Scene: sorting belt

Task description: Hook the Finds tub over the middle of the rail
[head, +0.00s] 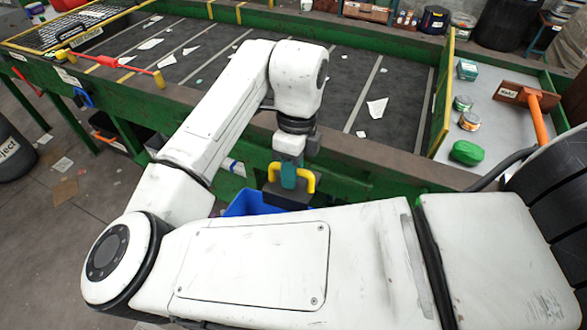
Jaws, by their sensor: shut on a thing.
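A blue tub (250,203) shows in the head view just below the near side of the belt frame. My own arm hides most of it, and I see no label on it. A yellow handle (309,181) stands above the tub, with a dark block beside it. My gripper (289,178) points down with its teal fingers closed at this handle. The near rail (400,166) of the belt frame, green with a worn brownish top, runs behind the gripper. The tub appears on the near side of it; I cannot tell whether they touch.
Scraps of paper lie on the dark belt (345,75). A grey side table (490,125) at right holds tins, a green lump (466,152) and a stamp with an orange handle (538,120). A dark reject bin (12,155) stands at far left. Litter lies on the floor.

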